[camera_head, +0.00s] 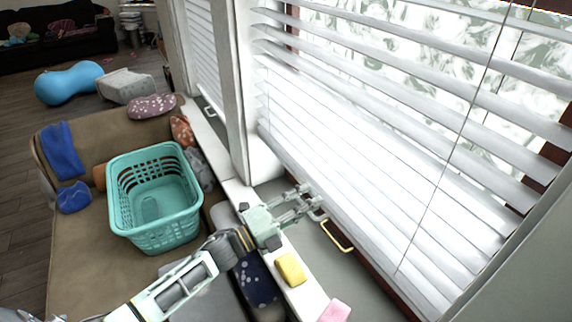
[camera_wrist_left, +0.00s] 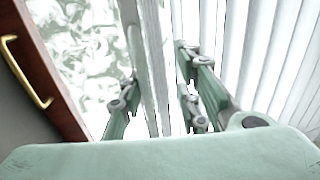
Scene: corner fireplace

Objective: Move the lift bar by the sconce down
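The near white slatted blind (camera_head: 380,150) hangs over the window, its lower edge slanting across the head view. A small pale handle (camera_head: 318,213) shows at this edge, right by my left gripper (camera_head: 302,204); I take it for the lift bar. In the left wrist view my left gripper (camera_wrist_left: 160,95) has its two fingers apart. A white strip of the blind (camera_wrist_left: 152,65) runs between them; I cannot tell whether either finger touches it. No sconce is in view. My right gripper is not in view.
A brass handle (camera_head: 337,236) sits on the window's wooden frame close to the gripper; it also shows in the left wrist view (camera_wrist_left: 24,75). A yellow block (camera_head: 290,269) and a pink block (camera_head: 335,311) lie on the ledge. A teal basket (camera_head: 125,218) stands on the sofa.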

